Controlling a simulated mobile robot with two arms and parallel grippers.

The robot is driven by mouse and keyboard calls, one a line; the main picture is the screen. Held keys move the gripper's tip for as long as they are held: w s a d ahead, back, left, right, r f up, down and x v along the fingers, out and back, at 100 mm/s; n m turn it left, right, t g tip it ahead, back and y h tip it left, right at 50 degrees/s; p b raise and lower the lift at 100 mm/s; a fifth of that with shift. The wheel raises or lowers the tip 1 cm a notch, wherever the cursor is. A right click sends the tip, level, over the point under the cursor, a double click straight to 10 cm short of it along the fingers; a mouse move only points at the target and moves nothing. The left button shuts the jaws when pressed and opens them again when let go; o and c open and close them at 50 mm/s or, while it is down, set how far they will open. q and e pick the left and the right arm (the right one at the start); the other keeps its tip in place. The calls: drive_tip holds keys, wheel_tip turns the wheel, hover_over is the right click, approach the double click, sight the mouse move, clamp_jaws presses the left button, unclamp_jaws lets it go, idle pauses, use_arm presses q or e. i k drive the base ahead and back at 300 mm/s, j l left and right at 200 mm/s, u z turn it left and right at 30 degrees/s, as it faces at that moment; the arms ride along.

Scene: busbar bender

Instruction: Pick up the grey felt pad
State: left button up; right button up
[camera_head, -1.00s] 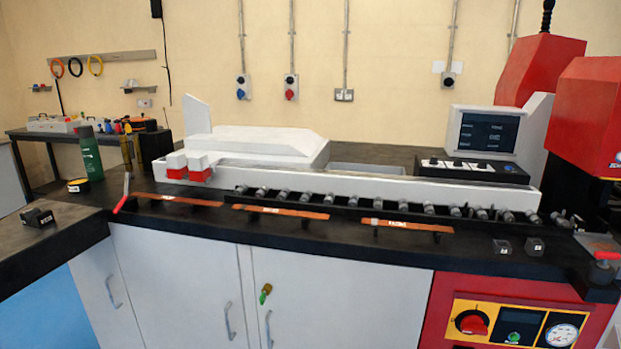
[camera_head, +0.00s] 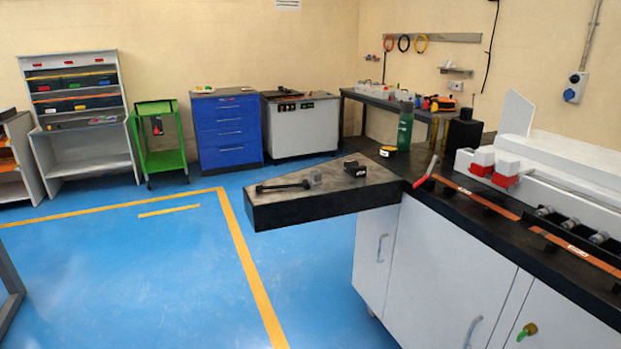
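I cannot make out a grey felt pad for certain in the head view. A small greyish block (camera_head: 313,178) sits on the black side worktop (camera_head: 330,202), by the end of a dark long-handled tool (camera_head: 284,186); it is too small to tell what it is. A small black block with a white label (camera_head: 356,169) stands to its right. Neither of my grippers is in view.
A green bottle (camera_head: 404,130) and a tape roll (camera_head: 388,151) stand at the worktop's back. Copper bars (camera_head: 475,197) lie on the bench at right. A blue drawer cabinet (camera_head: 227,130), green trolley (camera_head: 160,145) and shelf unit (camera_head: 80,165) line the wall. The blue floor (camera_head: 150,270) is open.

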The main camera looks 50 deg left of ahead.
sight(316, 177)
drive_tip(key=u, duration=1.55)
drive_tip(key=i+j+z, duration=0.4)
drive_tip(key=i, duration=0.1)
